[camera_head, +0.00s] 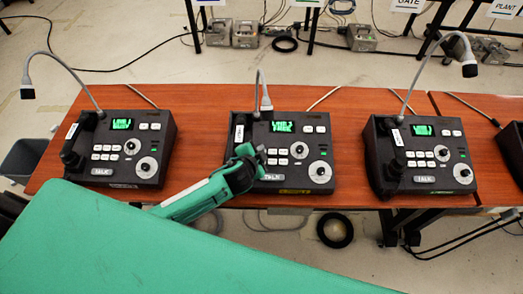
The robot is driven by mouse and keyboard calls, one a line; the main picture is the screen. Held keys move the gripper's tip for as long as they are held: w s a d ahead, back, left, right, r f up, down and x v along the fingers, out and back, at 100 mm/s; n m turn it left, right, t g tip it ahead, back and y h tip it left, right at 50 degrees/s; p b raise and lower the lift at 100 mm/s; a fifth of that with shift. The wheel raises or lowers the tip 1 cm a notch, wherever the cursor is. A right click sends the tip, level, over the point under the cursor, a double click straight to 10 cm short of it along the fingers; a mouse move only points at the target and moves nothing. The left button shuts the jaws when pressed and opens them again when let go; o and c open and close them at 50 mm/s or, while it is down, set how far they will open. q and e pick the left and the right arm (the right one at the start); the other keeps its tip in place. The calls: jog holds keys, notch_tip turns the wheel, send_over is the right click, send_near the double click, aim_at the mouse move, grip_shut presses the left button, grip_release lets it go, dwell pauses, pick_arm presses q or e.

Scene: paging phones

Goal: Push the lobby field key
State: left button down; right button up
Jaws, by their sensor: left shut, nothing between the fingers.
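Three dark paging phones stand in a row on a wooden table: a left phone (125,177), a middle phone (274,177) and a right phone (425,180). Each has a handset, a gooseneck microphone, a green lit screen, small white keys and round dials. The key labels are too small to read, so I cannot tell which key is the lobby field key. My left gripper (252,152) is shut and empty, over the left part of the middle phone, hiding part of its handset and some keys. I cannot tell whether it touches a key. My right gripper is not in view.
The table (210,110) has bare wood between the phones. A fourth phone (513,142) is cut off at the right edge. Gooseneck microphones rise above the phones. Cables and several small boxes lie on the floor behind. A grey bin (22,158) stands at the left.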

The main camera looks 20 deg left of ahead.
pick_arm(q)
jog(key=shift+f, duration=0.15)
dwell(0.4)
jog(key=shift+f, duration=0.25)
jog(key=shift+w, duration=0.15)
jog(key=shift+r+p, duration=0.45)
jog(key=shift+r, duration=0.1)
jog(key=shift+s+r+p, duration=0.25)
jog(key=shift+r+p, duration=0.4)
jog(key=shift+p, duration=0.05)
jog(key=r+p, duration=0.2)
jog(key=s+r+p, duration=0.1)
jog(key=r+p, duration=0.1)
jog(key=shift+s+d+r, duration=0.15)
jog(key=shift+d, duration=0.05)
